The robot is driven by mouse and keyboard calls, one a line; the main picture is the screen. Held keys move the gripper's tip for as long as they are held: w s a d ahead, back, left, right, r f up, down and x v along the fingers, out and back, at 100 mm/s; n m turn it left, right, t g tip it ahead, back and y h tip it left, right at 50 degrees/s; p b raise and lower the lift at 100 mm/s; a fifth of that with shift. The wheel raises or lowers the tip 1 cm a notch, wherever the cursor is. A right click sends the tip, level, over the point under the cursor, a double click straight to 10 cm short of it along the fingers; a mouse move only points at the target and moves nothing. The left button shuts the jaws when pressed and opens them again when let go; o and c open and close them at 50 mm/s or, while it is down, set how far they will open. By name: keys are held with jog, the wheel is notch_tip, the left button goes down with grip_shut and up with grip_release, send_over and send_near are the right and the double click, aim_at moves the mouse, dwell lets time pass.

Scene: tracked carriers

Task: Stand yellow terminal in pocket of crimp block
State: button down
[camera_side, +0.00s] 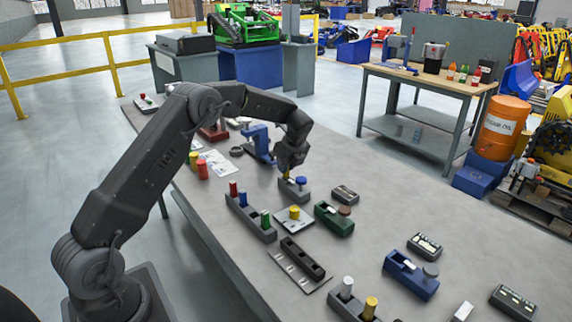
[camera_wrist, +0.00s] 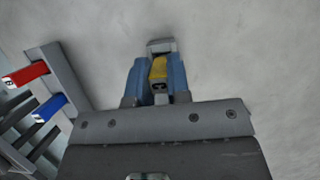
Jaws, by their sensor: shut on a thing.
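My gripper (camera_wrist: 158,82) is shut on the yellow terminal (camera_wrist: 158,70), which sits between its two blue fingers in the wrist view. In the side view my gripper (camera_side: 289,168) points down over a small grey block (camera_side: 291,193) with a blue round top piece, and a bit of yellow shows under the fingers. A grey block end (camera_wrist: 160,45) shows just beyond the terminal in the wrist view; I take it to be the crimp block. The pocket is hidden, and I cannot tell whether the terminal is in it or above it.
A dark rack (camera_side: 250,219) holding red, blue and green pieces stands close on the left. A plate with a yellow piece (camera_side: 294,212) and a green block (camera_side: 334,220) lie nearby in front. A blue press-like stand (camera_side: 259,143) stands behind.

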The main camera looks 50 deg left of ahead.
jog(key=c, duration=0.5)
grip_release()
jog(key=shift+r, duration=0.1)
dwell(0.6)
jog(key=shift+r, duration=3.4)
